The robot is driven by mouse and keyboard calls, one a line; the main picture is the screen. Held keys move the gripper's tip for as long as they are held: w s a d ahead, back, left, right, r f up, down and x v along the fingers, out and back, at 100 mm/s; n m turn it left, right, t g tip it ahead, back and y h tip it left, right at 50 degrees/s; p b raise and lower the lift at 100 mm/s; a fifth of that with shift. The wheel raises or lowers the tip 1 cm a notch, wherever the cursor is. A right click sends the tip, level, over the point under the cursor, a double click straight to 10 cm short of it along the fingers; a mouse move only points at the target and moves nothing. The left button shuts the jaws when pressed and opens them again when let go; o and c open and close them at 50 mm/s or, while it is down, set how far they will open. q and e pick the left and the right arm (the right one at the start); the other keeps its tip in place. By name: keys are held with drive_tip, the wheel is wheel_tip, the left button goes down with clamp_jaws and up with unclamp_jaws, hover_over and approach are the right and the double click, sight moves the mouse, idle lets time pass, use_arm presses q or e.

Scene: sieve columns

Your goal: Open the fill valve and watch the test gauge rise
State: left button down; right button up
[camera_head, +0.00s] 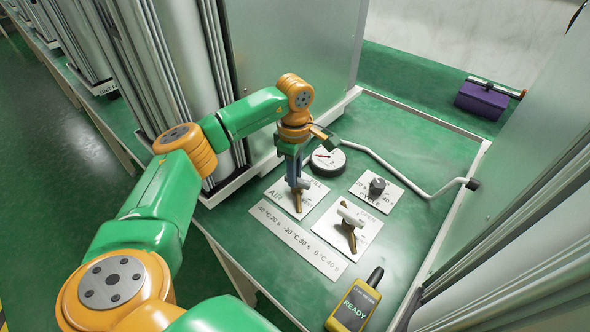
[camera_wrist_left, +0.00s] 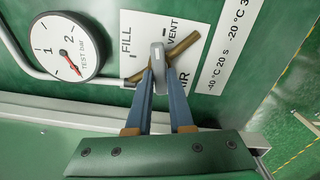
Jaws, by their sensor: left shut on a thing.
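The fill valve (camera_wrist_left: 182,47) is a brass body with a grey lever (camera_wrist_left: 157,52), on a white plate marked FILL, VENT and AIR. In the head view its brass part (camera_head: 298,203) shows below my left gripper (camera_head: 294,178). In the wrist view my left gripper (camera_wrist_left: 159,75) is shut on the lever, whose top shows between the fingertips. The test gauge (camera_wrist_left: 68,48) is a round white dial with a red needle pointing low on the dial; its exact reading is unclear. It also shows in the head view (camera_head: 328,160), behind the valve. My right gripper is not in view.
A white-handled valve (camera_head: 350,216) and a dark CYCLE knob (camera_head: 377,187) stand on plates to the right. A temperature strip (camera_head: 298,240) lies in front. A yellow device reading READY (camera_head: 354,304) sits at the front edge. A bent pipe (camera_head: 410,181) crosses the green bench behind.

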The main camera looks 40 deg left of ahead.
use_arm(q)
drive_tip(key=n+p, duration=0.1)
drive_tip(key=n, duration=0.2)
drive_tip(key=shift+s+r+n, duration=0.1)
drive_tip(key=shift+s+n, duration=0.05)
drive_tip(key=shift+n, duration=0.15)
drive_tip(key=n+p, duration=0.1)
drive_tip(key=n, duration=0.2)
drive_tip(key=shift+d+n, duration=0.15)
drive_tip(key=shift+n, duration=0.15)
drive_tip(key=n+p, duration=0.1)
drive_tip(key=n, duration=0.3)
drive_tip(key=shift+s+d, duration=0.1)
drive_tip(key=shift+s, duration=0.05)
drive_tip(key=shift+d+n+p, duration=0.1)
drive_tip(key=shift+n+p, duration=0.6)
drive_tip(key=shift+n, duration=1.2)
drive_tip(key=c, duration=0.8)
unclamp_jaws()
